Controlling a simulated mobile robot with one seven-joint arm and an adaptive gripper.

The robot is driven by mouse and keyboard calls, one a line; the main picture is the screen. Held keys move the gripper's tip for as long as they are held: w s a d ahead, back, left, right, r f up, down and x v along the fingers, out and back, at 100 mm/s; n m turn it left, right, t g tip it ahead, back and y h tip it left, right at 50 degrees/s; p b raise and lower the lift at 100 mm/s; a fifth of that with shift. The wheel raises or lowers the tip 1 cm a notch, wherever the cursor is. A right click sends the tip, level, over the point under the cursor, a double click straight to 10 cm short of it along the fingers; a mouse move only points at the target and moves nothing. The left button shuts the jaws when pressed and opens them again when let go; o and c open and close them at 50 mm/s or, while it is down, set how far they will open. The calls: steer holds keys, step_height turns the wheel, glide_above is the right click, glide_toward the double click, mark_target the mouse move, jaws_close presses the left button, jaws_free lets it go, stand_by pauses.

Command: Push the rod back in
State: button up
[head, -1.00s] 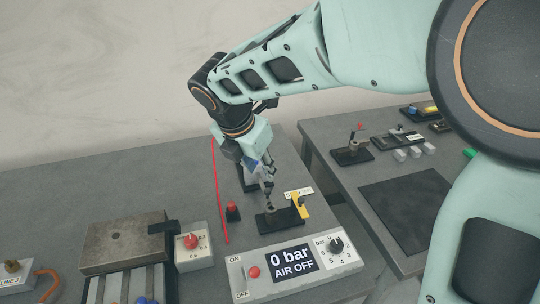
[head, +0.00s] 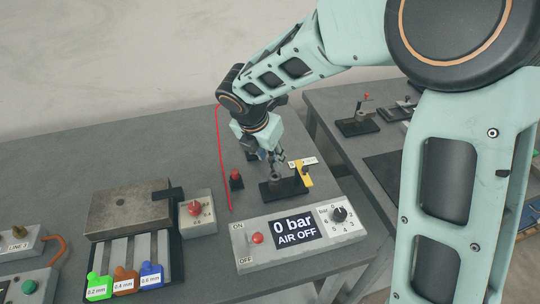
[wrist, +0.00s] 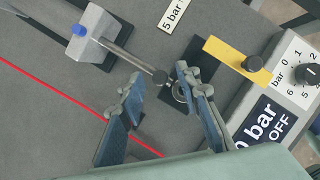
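In the wrist view a grey cylinder block (wrist: 95,33) with a blue knob has a thin metal rod (wrist: 128,58) sticking out toward the lower right. My gripper (wrist: 165,98) is open, with nothing held. In the head view my gripper (head: 278,165) points down just above the black base plate (head: 272,192); the rod is largely hidden there.
The air panel (head: 300,234) in front reads "0 bar AIR OFF". A box with a red knob (head: 197,212) is farther left.

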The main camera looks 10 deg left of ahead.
steer(key=shift+c, duration=0.2)
jaws_close()
steer(key=w, duration=0.1)
steer(key=w+a+p, duration=0.1)
steer(key=w+a, duration=0.1)
steer(key=w, duration=0.1)
steer(key=shift+r, duration=0.1)
stand_by(0.3)
steer(key=shift+o, duration=0.2)
jaws_free()
steer(key=shift+s, duration=0.1)
